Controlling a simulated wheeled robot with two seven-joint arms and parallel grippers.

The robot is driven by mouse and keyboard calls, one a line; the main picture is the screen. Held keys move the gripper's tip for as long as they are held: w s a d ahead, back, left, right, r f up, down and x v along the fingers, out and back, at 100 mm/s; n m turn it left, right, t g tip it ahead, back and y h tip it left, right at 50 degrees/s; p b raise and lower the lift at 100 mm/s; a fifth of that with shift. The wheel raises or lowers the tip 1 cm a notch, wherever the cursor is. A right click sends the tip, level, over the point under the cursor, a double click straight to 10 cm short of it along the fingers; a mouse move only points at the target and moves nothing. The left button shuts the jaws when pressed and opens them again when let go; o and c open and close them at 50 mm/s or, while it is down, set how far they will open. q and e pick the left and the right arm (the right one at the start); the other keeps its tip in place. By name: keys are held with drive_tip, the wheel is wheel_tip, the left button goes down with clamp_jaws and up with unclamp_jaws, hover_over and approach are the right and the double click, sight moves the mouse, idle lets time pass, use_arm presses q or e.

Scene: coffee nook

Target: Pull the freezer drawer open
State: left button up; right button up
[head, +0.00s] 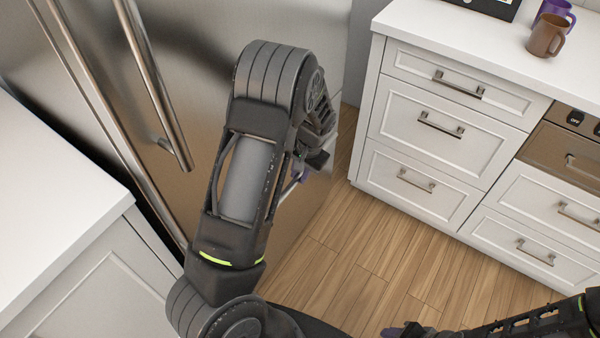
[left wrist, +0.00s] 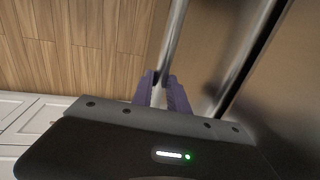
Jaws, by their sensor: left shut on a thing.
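The steel fridge-freezer (head: 190,60) fills the left and middle of the head view. The freezer drawer's bar handle (left wrist: 174,40) runs down the left wrist view in front of the brushed steel drawer front (left wrist: 212,40). My left gripper (left wrist: 162,92) has its purple fingers on either side of this bar and is shut on it. In the head view my left arm hides the handle and most of this gripper (head: 299,178). I cannot tell how far the drawer stands out. My right gripper (head: 392,332) shows only in part at the bottom edge, away from the freezer.
White drawer cabinets (head: 430,125) stand at the right, with a brown mug (head: 545,37) and a purple mug (head: 552,12) on top. A white counter (head: 55,200) is at the left. Wooden floor (head: 350,265) is clear between the freezer and the cabinets.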

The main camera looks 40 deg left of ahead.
use_arm(q)
clamp_jaws()
idle(0.7)
drive_tip(key=shift+d, duration=0.1)
